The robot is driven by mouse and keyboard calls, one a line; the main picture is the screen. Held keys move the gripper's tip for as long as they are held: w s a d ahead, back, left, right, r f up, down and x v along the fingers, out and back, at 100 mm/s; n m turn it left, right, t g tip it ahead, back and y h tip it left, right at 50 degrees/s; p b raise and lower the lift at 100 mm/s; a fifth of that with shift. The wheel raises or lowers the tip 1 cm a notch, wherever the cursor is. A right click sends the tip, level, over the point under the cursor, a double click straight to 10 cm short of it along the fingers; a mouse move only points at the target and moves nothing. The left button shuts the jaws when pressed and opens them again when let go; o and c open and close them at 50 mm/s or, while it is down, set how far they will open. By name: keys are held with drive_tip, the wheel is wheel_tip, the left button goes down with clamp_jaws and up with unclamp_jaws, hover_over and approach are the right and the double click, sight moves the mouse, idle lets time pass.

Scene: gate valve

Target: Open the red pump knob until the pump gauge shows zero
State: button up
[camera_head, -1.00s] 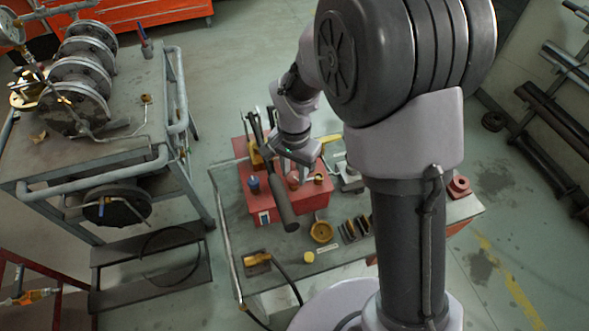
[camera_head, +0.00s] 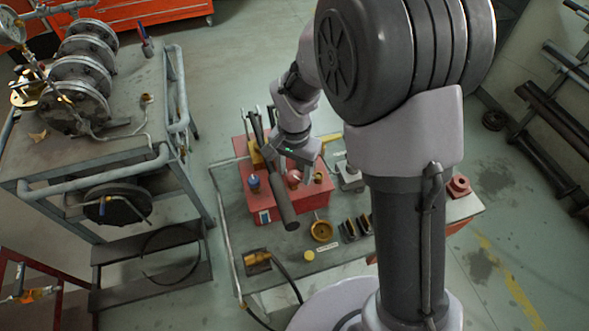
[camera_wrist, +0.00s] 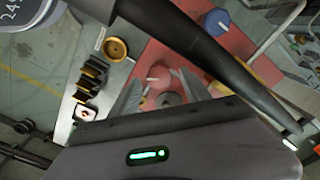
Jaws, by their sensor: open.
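The red pump (camera_head: 262,206) is a box on the bench, with a long dark handle (camera_head: 281,203) slanting across it. The red knob (camera_head: 295,178) is on its top beside a blue knob (camera_head: 254,181). In the wrist view the red knob (camera_wrist: 160,76) carries a pale pointer line, and the blue knob (camera_wrist: 217,21) is at upper right. My gripper (camera_wrist: 160,80) is open, its two fingers on either side of the red knob; I cannot tell if they touch it. In the head view my gripper (camera_head: 298,165) is above the pump. I cannot read a pump gauge.
The dark handle crosses close over my gripper in the wrist view (camera_wrist: 200,45). A brass ring (camera_head: 321,231) and dark blocks (camera_head: 354,228) lie at the bench front. A cart (camera_head: 100,150) with a flanged pipe assembly and a dial gauge (camera_head: 12,27) stands at left.

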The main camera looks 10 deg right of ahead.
sight(294, 174)
wheel_tip(294, 174, up, 18)
drive_tip(key=p, duration=0.5)
drive_tip(key=shift+f+p, duration=0.25)
drive_tip(key=shift+p, duration=0.1)
